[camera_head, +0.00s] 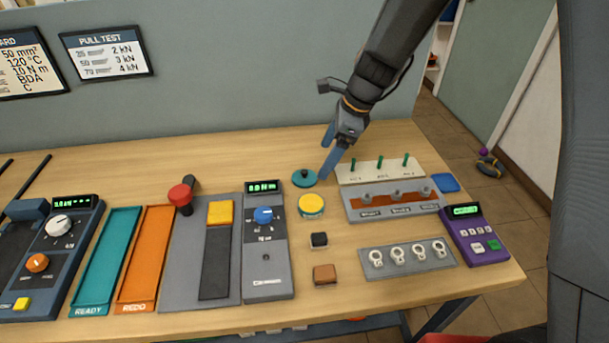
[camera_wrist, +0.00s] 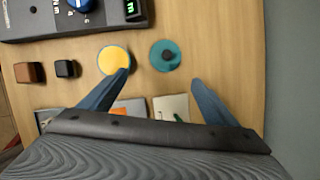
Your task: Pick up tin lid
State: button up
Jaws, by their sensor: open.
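The tin lid is a round teal disc with a dark knob, lying flat on the wooden table; it shows in the head view (camera_head: 304,180) and in the wrist view (camera_wrist: 158,59). A round tin with a yellow top (camera_head: 311,205) stands close beside it, and also shows in the wrist view (camera_wrist: 112,60). My gripper (camera_head: 326,156) is open and empty, above the table just right of the lid in the head view. In the wrist view my open fingers (camera_wrist: 160,77) have the lid ahead, between their lines; the left fingertip overlaps the tin's edge.
A dark block (camera_head: 319,240) and a brown block (camera_head: 325,274) sit nearer the front. A cream board with green pegs (camera_head: 352,177) and a grey holder (camera_head: 362,212) lie right of the lid. A meter box (camera_head: 267,270) stands to the left. Bare wood lies left of the lid.

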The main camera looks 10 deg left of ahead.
aim_at(309, 177)
jog(key=shift+m+y, duration=0.3)
jog(key=shift+m, duration=0.6)
jog(key=a+f, duration=0.1)
jog(key=w+a+f, duration=0.1)
jog(key=a, duration=0.1)
jog(key=shift+w+a, duration=0.1)
jog(key=shift+a, duration=0.05)
jog(key=shift+d+p+x, duration=0.2)
jog(key=shift+p+x, duration=0.4)
jog(key=shift+x, duration=0.9)
jog(key=shift+d+p+x, duration=0.2)
jog(key=shift+p+x, duration=0.4)
jog(key=shift+x, duration=0.95)
jog(key=shift+f, duration=0.1)
jog(key=c, duration=1.1)
